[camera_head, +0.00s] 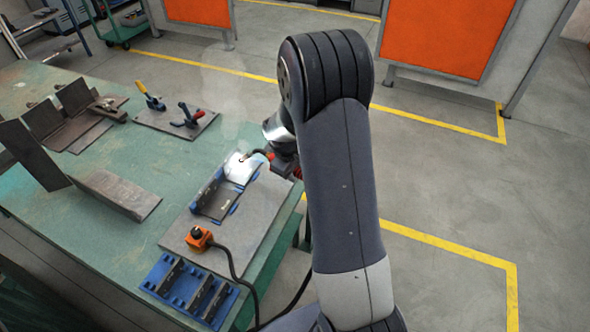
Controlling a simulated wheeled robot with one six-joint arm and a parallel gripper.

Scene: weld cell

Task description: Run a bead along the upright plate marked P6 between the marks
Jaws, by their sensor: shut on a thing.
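My gripper (279,160) is mostly hidden behind my arm and is shut on a welding torch (258,152). Pale smoke rises above the glow. The glow lies at the far end of an upright plate (206,187) that stands along a flat dark base plate (216,204). Blue pieces sit around these plates on a grey slab (240,229). I cannot read a P6 label or make out the marks. The glare hides the far end of the joint.
An orange box (199,238) with a black cable stands on the slab's near part. A blue rack (171,292) holds dark pieces at the green table's (35,197) near edge. Toggle clamps (190,116) stand behind. Loose angled plates (118,193) lie left. Floor to the right is clear.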

